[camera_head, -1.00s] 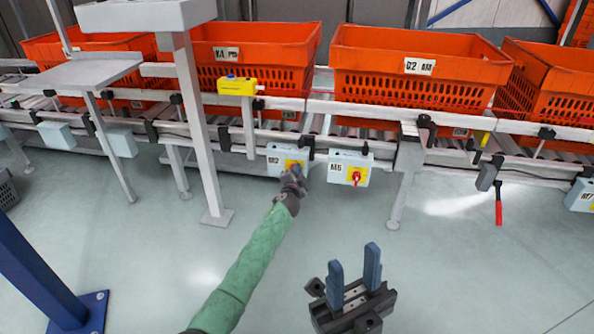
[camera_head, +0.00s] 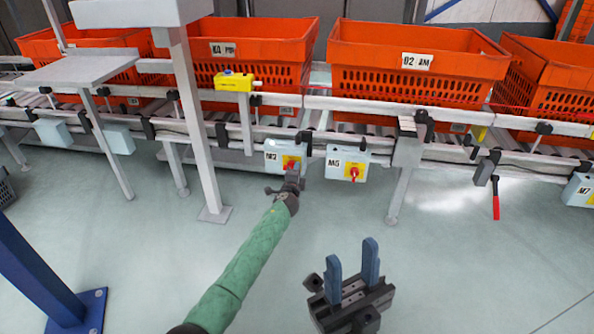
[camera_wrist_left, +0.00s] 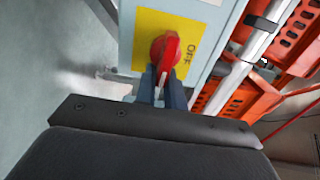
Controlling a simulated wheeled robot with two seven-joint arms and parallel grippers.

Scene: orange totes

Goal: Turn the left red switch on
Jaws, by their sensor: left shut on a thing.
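The left red switch (camera_head: 290,163) is a red rotary knob on a yellow plate, on the light-blue box marked M2 (camera_head: 273,157). In the left wrist view the knob (camera_wrist_left: 166,52) fills the middle of the yellow plate (camera_wrist_left: 190,28), with the word OFF printed beside it. My left gripper (camera_head: 292,174) is at this knob. Its blue fingers (camera_wrist_left: 164,88) are shut on the lower end of the red handle. My right gripper (camera_head: 355,268) is open and empty, low in the head view, well away from the boxes.
A second box, M6 (camera_head: 338,170), with its own red switch (camera_head: 353,174), hangs just right of M2. The conveyor rail (camera_head: 360,107) and orange totes (camera_head: 410,75) stand above. A grey post (camera_head: 198,130) stands to the left.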

